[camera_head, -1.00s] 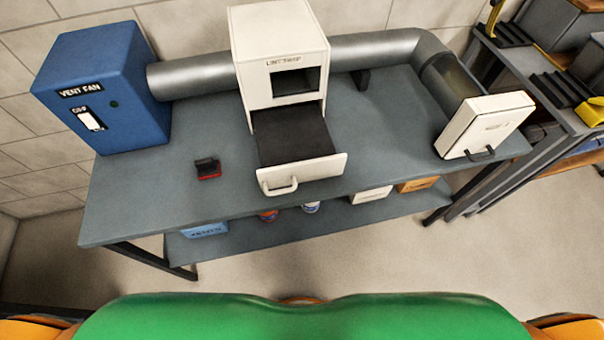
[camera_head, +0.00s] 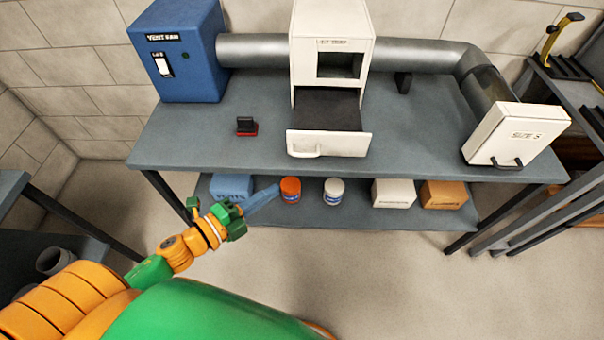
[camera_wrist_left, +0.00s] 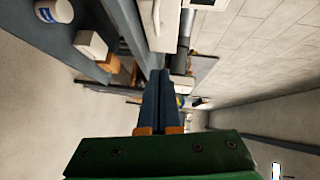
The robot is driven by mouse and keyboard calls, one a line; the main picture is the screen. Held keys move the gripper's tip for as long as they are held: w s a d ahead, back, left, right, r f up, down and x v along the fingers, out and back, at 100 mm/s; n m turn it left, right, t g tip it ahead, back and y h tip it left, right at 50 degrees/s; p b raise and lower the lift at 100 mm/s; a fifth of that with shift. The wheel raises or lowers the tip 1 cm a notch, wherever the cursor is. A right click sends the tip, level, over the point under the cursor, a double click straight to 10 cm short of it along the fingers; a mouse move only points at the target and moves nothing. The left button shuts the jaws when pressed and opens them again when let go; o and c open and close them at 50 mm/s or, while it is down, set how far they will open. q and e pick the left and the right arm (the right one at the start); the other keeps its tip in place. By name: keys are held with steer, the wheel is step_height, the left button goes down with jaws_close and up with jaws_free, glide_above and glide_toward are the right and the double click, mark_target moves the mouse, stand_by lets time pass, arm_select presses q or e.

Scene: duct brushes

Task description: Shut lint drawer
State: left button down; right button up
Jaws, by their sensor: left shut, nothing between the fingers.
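The white lint trap box (camera_head: 331,25) stands on the grey bench. Its lint drawer (camera_head: 340,143) is pulled out toward me, with a dark inside and a white front with a bar handle (camera_head: 303,152). The white drawer front also shows at the top of the left wrist view (camera_wrist_left: 162,25). My left gripper (camera_head: 274,192) is shut and empty, its blue-grey fingers pointing right. In the head view it shows below the bench's front edge, left of the drawer and apart from it. My right gripper is out of view.
The blue vent fan (camera_head: 180,60) and a small red-black object (camera_head: 246,126) are on the bench (camera_head: 420,140) to the left. A white panel box (camera_head: 515,135) stands at the right end. Cans and boxes sit on the lower shelf. The floor in front is clear.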

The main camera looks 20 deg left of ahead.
arm_select(q)
glide_toward(308, 155)
steer(key=w+d, duration=0.2)
steer(key=d, duration=0.2)
steer(key=shift+w+a+f, duration=0.2)
steer(key=shift+w+f, duration=0.05)
steer(key=shift+w, duration=0.25)
steer(key=shift+w+a+f, duration=0.15)
steer(key=shift+w+f, duration=0.1)
steer(key=shift+w, duration=0.3)
steer(key=shift+w+a+f, duration=0.15)
steer(key=shift+w+a, duration=0.05)
steer(key=shift+w, duration=0.25)
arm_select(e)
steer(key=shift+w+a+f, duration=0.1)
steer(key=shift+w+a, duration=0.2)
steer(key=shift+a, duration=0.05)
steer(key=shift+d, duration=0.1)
arm_select(q)
steer(key=shift+w, duration=0.1)
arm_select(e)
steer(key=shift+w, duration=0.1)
